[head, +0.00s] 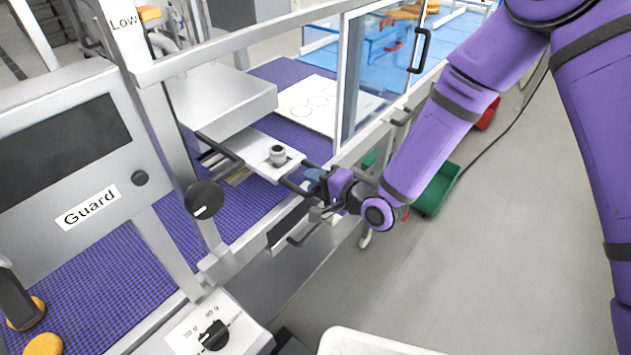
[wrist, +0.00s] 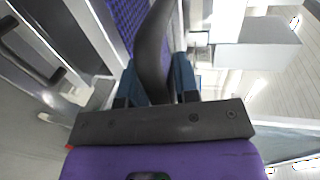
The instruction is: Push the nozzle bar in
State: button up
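The nozzle bar is a pale plate (head: 250,149) with a round grey nozzle (head: 278,155) on it. It sticks out from under a white box-shaped head over the purple belt. A dark handle (head: 296,187) runs from its outer end toward the lower right. My gripper (head: 314,180) is at this handle, outside the machine's side rail. In the wrist view the curved dark handle (wrist: 155,45) lies between my two blue-grey fingers (wrist: 156,80), which appear to touch it on both sides. The exact contact is partly hidden.
A white box-shaped head (head: 222,98) stands over the bar's inner end. A clear guard door (head: 375,65) with a black handle stands behind my gripper. A black knob (head: 204,199) is on the near post. A green bin (head: 437,190) is on the floor; grey floor is open at right.

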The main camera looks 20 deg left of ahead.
aim_at(286, 159)
grip_shut()
jog(key=r+x, duration=0.1)
jog(key=x, duration=0.4)
jog(key=r+x, duration=0.1)
jog(key=x, duration=0.4)
jog(key=r+x, duration=0.1)
jog(key=x, duration=0.4)
jog(key=shift+w+a, duration=0.25)
jog(key=shift+a, duration=0.15)
jog(key=shift+w+a+r, duration=0.15)
jog(key=shift+w+a, duration=0.15)
jog(key=shift+a, duration=0.45)
jog(key=shift+o, duration=1.6)
grip_release()
jog(key=shift+a, duration=0.15)
jog(key=v, duration=1)
jog(key=shift+s+d, duration=0.15)
jog(key=shift+d, duration=0.2)
